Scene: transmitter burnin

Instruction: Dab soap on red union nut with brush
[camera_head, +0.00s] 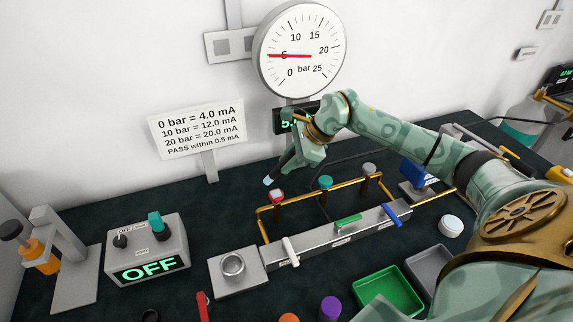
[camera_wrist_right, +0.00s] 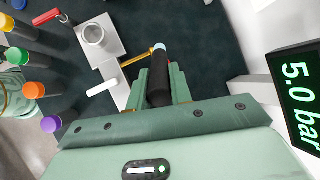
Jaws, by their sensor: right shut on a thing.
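My right gripper (camera_head: 296,160) is shut on a brush (camera_head: 281,167) with a dark handle and a pale blue tip, which points down and to the left. The tip is above and slightly left of the red union nut (camera_head: 277,196) on the left post of the brass manifold; a small gap shows between them. In the right wrist view the brush (camera_wrist_right: 159,80) sits between the fingers of my right gripper (camera_wrist_right: 160,88), its tip at the far end. The red nut is mostly hidden there. My left gripper is not in view.
A teal nut (camera_head: 326,182) and a grey nut (camera_head: 369,169) top the other posts. A metal cup (camera_head: 233,265) stands on a plate left of the valve block. A grey OFF box (camera_head: 146,252) is further left. Green tray (camera_head: 389,292) and grey tray (camera_head: 430,265) lie in front.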

